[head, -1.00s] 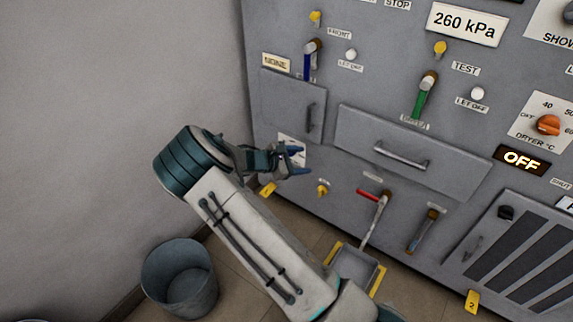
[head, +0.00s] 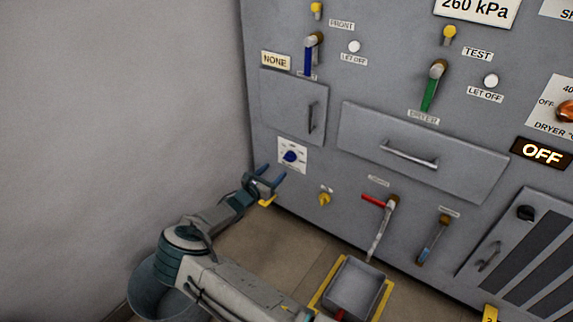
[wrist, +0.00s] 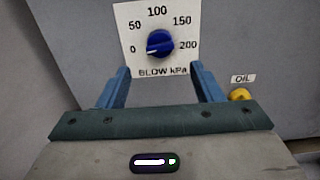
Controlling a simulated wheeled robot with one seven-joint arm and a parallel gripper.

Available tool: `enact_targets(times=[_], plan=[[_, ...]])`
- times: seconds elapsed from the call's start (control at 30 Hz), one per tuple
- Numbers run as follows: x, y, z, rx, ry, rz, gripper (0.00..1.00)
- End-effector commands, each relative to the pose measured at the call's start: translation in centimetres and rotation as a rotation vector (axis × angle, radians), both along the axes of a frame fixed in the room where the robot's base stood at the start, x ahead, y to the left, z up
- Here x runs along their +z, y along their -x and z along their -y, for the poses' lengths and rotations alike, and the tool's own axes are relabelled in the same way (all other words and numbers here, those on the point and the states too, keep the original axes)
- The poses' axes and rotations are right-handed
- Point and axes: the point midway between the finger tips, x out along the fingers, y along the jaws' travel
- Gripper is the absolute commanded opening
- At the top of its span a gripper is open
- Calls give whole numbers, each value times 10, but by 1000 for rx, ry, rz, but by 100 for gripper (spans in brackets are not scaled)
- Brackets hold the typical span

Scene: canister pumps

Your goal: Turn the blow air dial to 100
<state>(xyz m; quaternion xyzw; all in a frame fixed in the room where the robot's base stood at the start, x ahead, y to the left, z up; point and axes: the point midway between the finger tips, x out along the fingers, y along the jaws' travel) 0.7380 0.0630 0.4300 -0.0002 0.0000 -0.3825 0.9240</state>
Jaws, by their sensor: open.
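The blow air dial is a blue round knob (head: 290,156) on a white square plate low on the grey panel. In the wrist view the knob (wrist: 159,42) sits above and between my fingertips, on a plate marked 0, 50, 100, 150, 200 and "BLOW kPa". Its white pointer mark faces left and slightly down, near the 0. My gripper (head: 271,174) is open and empty, with two blue fingers pointing at the panel, just below and left of the dial. In the wrist view my gripper (wrist: 160,69) has its fingers wide apart, not around the knob.
A yellow oil knob (head: 324,199) is right of the dial, also in the wrist view (wrist: 240,94). A small door (head: 290,105) with a handle is above. A red-handled lever (head: 382,220) stands over a grey tray (head: 355,290). A bucket (head: 145,290) is partly behind my arm.

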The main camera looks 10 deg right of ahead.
Motion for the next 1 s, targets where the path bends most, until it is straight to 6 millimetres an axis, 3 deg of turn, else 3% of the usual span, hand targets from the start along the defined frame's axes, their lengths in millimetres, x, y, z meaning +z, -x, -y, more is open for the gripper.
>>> enact_targets(times=[0.2, 0.4, 0.83, 0.87, 1.0], plan=[[-4, -33, 34, -2, 0, 3, 60], [-2, -54, 54, -1, -1, 1, 60], [0, -62, 62, 0, 0, 0, 60], [0, -62, 62, 0, 0, 0, 57], [0, -62, 62, 0, 0, 0, 18]])
